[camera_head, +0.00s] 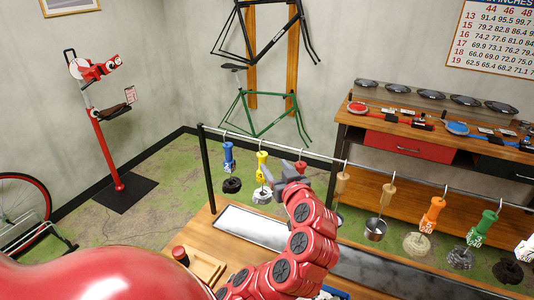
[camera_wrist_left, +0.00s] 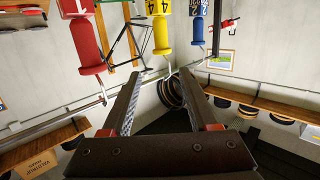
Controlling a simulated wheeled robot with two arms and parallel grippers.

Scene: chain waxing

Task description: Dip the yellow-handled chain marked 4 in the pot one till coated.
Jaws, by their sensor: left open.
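The yellow-handled chain (camera_head: 262,160) hangs from a hook on the rail, with a grey coil (camera_head: 262,196) below its handle. In the left wrist view its yellow handle (camera_wrist_left: 162,28) shows a 4 on its block. My left gripper (camera_head: 287,174) is open and empty, just right of the yellow handle in the head view. In the wrist view its fingers (camera_wrist_left: 160,92) point toward the yellow handle, which stands above and beyond the tips, apart from them. My right gripper is not in view. I cannot make out a pot marked one.
A blue handle (camera_head: 228,157) hangs left of the yellow one; a red handle (camera_wrist_left: 84,40) marked 1 hangs on its other side. Wooden, orange (camera_head: 432,214) and green (camera_head: 482,227) handles hang further right. A long metal tray (camera_head: 250,228) lies below the rail.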

